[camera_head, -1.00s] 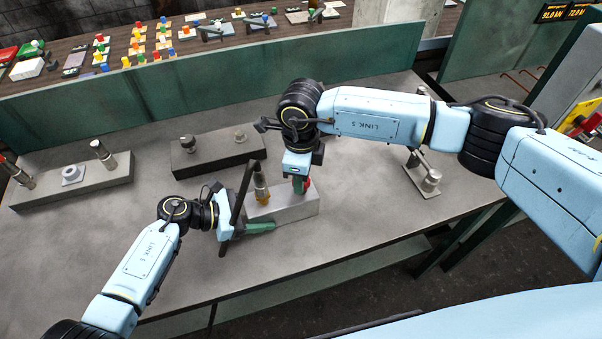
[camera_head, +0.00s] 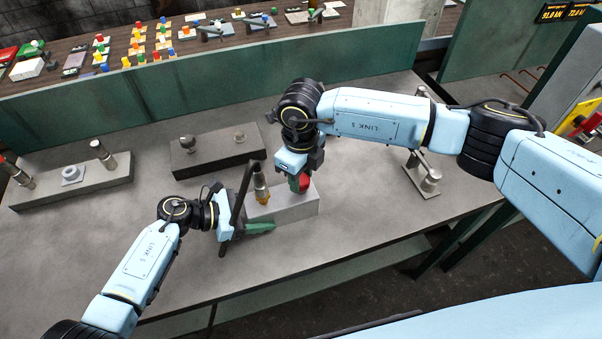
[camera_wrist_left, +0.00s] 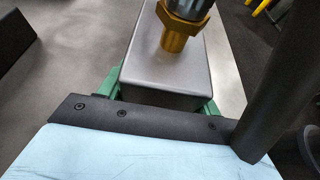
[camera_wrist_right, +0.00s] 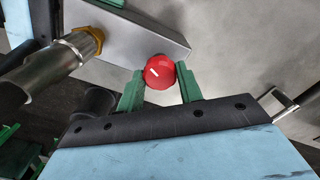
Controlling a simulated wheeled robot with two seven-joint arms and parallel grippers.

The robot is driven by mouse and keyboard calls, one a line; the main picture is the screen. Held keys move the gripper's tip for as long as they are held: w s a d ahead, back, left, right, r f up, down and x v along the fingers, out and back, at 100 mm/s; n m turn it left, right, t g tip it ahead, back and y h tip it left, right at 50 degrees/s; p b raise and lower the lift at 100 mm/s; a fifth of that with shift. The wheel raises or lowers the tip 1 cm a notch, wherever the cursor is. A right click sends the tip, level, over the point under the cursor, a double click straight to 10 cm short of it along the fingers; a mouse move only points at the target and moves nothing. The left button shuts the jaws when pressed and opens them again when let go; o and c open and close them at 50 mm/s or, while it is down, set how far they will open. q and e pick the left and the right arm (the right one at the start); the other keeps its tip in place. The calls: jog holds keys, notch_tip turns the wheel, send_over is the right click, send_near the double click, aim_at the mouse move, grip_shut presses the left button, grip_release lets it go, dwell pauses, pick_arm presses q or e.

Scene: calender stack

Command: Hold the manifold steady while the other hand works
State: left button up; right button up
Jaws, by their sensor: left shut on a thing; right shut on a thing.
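The manifold is a grey rectangular block (camera_head: 290,212) on the bench, with a brass-based metal fitting (camera_head: 261,182) upright at its left end. My left gripper (camera_wrist_left: 160,92) is shut on the block's left end, with a green finger along each side. In the head view one green finger shows along the near side. A red knob (camera_wrist_right: 159,72) with a white mark sits at the block's other end. My right gripper (camera_wrist_right: 161,82) is above it, shut on the knob with a green finger on each side. The knob's underside is hidden.
A dark block (camera_head: 216,154) with small fittings lies behind, and a longer grey block (camera_head: 75,183) with fittings is at the left. A metal fixture (camera_head: 427,178) stands to the right. A green partition (camera_head: 200,85) closes the bench's back. The front-left bench is clear.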

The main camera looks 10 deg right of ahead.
aim_at(301, 179)
jog(key=shift+r, duration=0.1)
jog(key=o, duration=1)
notch_tip(301, 179, up, 12)
pick_arm(q)
jog(key=o, duration=1.5)
jog(key=shift+a, duration=0.15)
